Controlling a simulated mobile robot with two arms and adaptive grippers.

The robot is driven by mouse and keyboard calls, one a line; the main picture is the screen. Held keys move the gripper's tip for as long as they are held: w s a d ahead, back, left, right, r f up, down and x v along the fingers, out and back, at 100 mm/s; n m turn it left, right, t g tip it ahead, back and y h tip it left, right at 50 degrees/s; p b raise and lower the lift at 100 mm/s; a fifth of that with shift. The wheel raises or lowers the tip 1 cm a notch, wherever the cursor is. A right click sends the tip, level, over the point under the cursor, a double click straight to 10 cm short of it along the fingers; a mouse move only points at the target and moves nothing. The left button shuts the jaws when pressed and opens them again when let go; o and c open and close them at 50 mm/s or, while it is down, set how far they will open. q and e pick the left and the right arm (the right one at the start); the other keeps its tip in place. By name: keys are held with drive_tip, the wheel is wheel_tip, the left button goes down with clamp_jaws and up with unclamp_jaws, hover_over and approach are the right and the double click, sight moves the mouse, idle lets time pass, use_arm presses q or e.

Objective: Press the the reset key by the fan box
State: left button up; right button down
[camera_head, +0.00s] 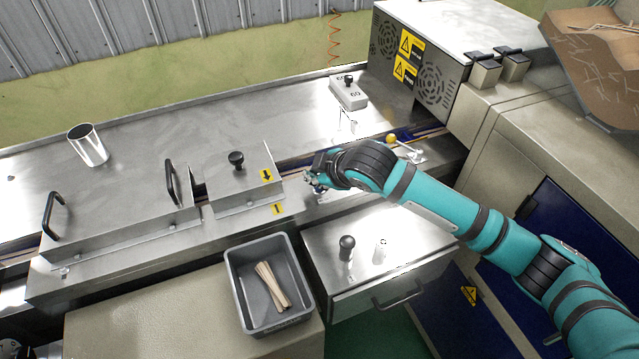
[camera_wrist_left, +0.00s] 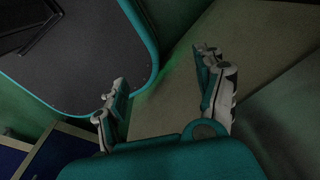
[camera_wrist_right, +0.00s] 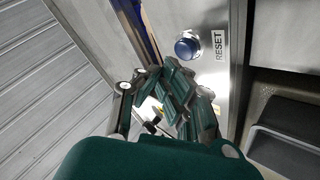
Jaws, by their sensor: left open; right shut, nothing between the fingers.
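The reset key is a round blue button (camera_wrist_right: 187,46) with a pale collar. It sits on a metal panel beside a RESET label (camera_wrist_right: 218,45) in the right wrist view. In the head view it is mostly hidden by my right gripper (camera_head: 312,180). The right gripper (camera_wrist_right: 170,72) is shut and empty, its fingertips just short of the button in the picture; I cannot tell whether they touch. The fan box (camera_head: 440,60), with round grilles and yellow warning labels, stands at the upper right. My left gripper (camera_wrist_left: 163,75) is open and empty, seen only in the left wrist view.
A grey bin (camera_head: 234,277) with wooden sticks stands in front. A metal box with a black knob (camera_head: 347,242) is beside it. A yellow-knobbed lever (camera_head: 391,139) lies near my right arm. A handled cover (camera_head: 120,225) and metal cup (camera_head: 88,145) are at left.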

sight(317, 187)
drive_tip(key=shift+f, duration=0.15)
idle(0.6)
drive_tip(key=shift+f, duration=0.25)
drive_tip(key=shift+f, duration=0.55)
idle(0.8)
drive_tip(key=shift+r, duration=0.15)
drive_tip(key=shift+r+p, duration=0.8)
drive_tip(key=shift+p, duration=0.35)
wheel_tip(317, 187, up, 5)
drive_tip(key=p, duration=0.5)
